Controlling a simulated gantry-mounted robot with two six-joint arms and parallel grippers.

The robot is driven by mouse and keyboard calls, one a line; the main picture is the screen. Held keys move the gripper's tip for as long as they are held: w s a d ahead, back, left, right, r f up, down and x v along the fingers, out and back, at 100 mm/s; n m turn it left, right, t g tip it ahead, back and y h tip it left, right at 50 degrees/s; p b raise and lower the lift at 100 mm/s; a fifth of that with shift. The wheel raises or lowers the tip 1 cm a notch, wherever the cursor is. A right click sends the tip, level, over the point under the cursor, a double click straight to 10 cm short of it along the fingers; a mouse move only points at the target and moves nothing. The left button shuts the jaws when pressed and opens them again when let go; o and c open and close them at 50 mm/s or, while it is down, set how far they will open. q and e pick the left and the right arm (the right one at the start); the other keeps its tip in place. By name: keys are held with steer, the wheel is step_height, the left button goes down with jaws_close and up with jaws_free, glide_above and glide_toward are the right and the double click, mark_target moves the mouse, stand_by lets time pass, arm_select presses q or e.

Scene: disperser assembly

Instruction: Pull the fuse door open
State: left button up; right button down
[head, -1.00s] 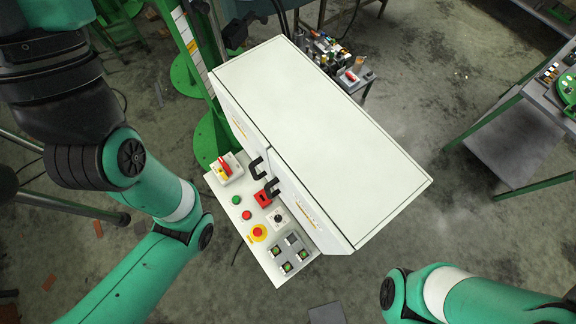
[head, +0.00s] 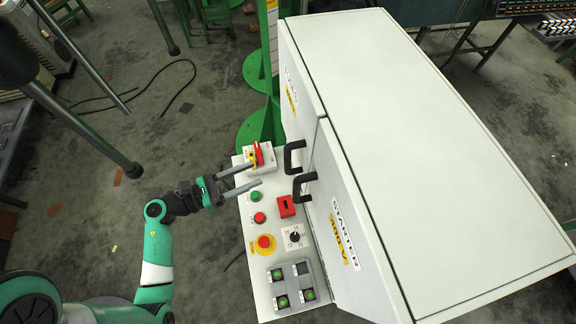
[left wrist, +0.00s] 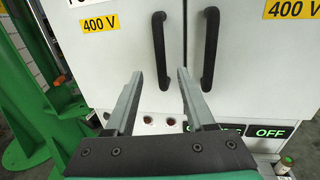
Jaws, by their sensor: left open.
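The white cabinet (head: 440,130) has two shut doors side by side. The fuse door (head: 297,98) is the farther one, with a yellow 400 V label and a black handle (head: 293,156). The starter door (head: 343,215) is nearer, with its own black handle (head: 303,185). My left gripper (head: 258,177) is open and empty over the control panel, pointing at the doors, apart from the handles. In the left wrist view, the fuse door handle (left wrist: 160,50) shows between and beyond the fingers, with the starter handle (left wrist: 210,48) to the right. My right gripper is not in view.
A green stand (head: 262,127) is beside the cabinet's far end. Open floor lies left of the panel.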

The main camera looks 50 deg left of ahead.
mark_target(288, 161)
arm_select(q)
steer(key=x, duration=1.1)
steer(key=shift+w+d+f, duration=0.15)
steer(key=shift+w+f, duration=0.05)
steer(key=shift+f, duration=0.1)
jaws_close()
stand_by(1.0)
